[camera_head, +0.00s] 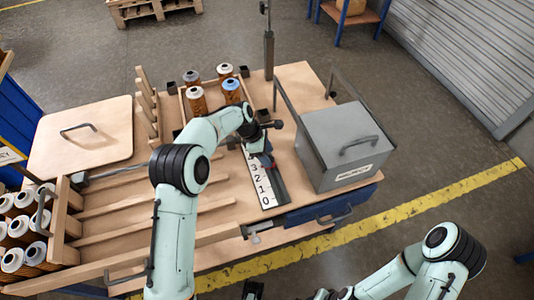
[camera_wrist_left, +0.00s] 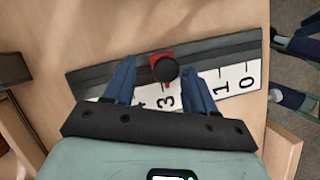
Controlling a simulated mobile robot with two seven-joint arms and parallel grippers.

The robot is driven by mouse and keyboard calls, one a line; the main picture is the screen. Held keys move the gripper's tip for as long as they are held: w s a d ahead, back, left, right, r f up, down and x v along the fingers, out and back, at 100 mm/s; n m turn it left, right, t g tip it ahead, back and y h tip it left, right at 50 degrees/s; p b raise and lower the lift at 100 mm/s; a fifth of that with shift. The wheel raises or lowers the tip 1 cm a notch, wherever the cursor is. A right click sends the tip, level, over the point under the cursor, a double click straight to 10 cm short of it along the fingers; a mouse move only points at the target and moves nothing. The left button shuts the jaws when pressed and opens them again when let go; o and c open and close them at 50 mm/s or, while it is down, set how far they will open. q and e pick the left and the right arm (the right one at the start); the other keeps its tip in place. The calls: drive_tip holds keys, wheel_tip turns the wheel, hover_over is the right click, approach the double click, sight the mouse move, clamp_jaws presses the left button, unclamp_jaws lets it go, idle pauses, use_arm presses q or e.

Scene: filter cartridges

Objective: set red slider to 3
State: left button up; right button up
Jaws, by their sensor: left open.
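The red slider (camera_wrist_left: 156,58) with its round black knob (camera_wrist_left: 165,69) sits on a dark rail (camera_wrist_left: 215,57) beside a white number scale (camera_wrist_left: 232,77). Its red pointer is at the 3 in the left wrist view. My left gripper (camera_wrist_left: 160,64) is open, with one blue finger on each side of the knob and gaps between. In the head view the left gripper (camera_head: 262,149) is over the upper part of the scale (camera_head: 261,190), and the slider is largely hidden there. My right gripper (camera_head: 254,290) is only partly visible at the bottom edge, its jaws unclear.
A grey lidded box (camera_head: 342,145) stands right of the scale. A wooden tray (camera_head: 183,103) with several cartridges is behind the arm. Slatted lanes (camera_head: 130,208), a board with a handle (camera_head: 80,140) and more cartridges (camera_head: 24,200) are at left.

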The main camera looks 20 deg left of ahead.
use_arm(q)
drive_tip(key=w+p+v, duration=0.1)
drive_tip(key=v, duration=1.2)
drive_tip(key=shift+s, duration=0.5)
use_arm(e)
drive_tip(key=shift+w+r, duration=0.4)
drive_tip(key=shift+r, duration=0.35)
use_arm(q)
drive_tip(key=shift+a, duration=0.1)
drive_tip(key=shift+c, duration=0.2)
